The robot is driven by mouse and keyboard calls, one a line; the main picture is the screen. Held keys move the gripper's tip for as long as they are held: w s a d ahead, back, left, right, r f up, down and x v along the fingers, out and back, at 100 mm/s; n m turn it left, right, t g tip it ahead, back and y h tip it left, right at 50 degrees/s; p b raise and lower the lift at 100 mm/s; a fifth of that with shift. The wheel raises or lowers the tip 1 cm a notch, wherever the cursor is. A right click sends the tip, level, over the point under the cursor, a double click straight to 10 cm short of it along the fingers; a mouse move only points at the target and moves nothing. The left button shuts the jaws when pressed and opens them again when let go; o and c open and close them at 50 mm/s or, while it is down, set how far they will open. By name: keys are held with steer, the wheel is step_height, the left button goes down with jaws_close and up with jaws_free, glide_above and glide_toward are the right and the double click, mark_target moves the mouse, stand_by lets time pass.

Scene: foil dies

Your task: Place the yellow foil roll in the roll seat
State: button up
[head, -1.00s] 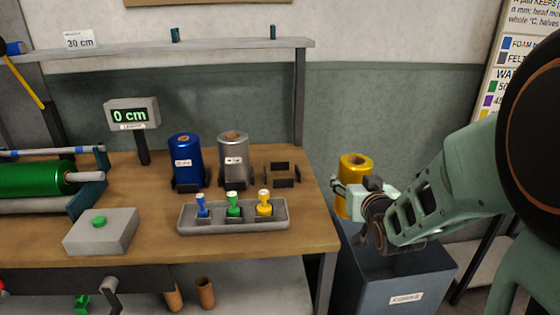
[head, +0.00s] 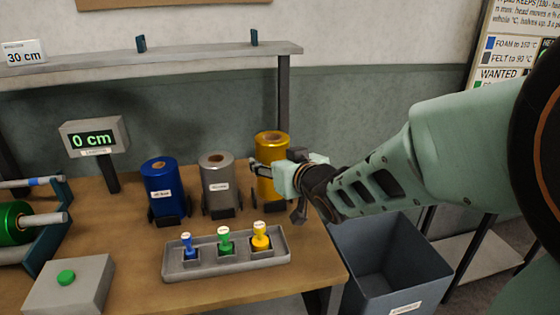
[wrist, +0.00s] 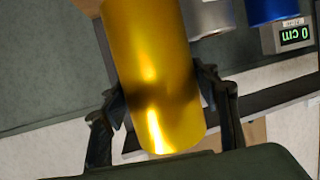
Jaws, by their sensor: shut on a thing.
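The yellow foil roll (head: 270,152) stands upright in the head view, to the right of the silver roll. My gripper (head: 268,172) comes in from the right and is shut on it. In the wrist view the yellow roll (wrist: 155,75) fills the space between my two fingers (wrist: 160,110). The roll seat (head: 262,204) is low at the roll's foot, mostly hidden by the roll and my gripper. I cannot tell whether the roll's bottom touches the seat or hovers just above it.
The silver roll (head: 217,178) and blue roll (head: 162,185) stand in seats to the left. A grey tray (head: 175,272) with blue, green and yellow stamps lies in front. An open grey bin (head: 385,268) stands right of the bench. A shelf (head: 200,60) runs above.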

steer(key=shift+w+a+f+b, duration=0.25)
steer(key=shift+w+f+b, duration=0.05)
steer(key=shift+w+f, duration=1.85)
steer(key=shift+w+a+f+b, duration=0.25)
steer(key=shift+w+a+f, duration=0.05)
steer(key=shift+w+f, duration=1.85)
steer(key=shift+w+a+f+b, duration=0.25)
steer(key=shift+w+f+b, duration=0.05)
steer(key=shift+w+f, duration=1.85)
steer(key=shift+w+r, duration=0.15)
steer(key=o, duration=1.6)
steer(key=shift+f, duration=0.25)
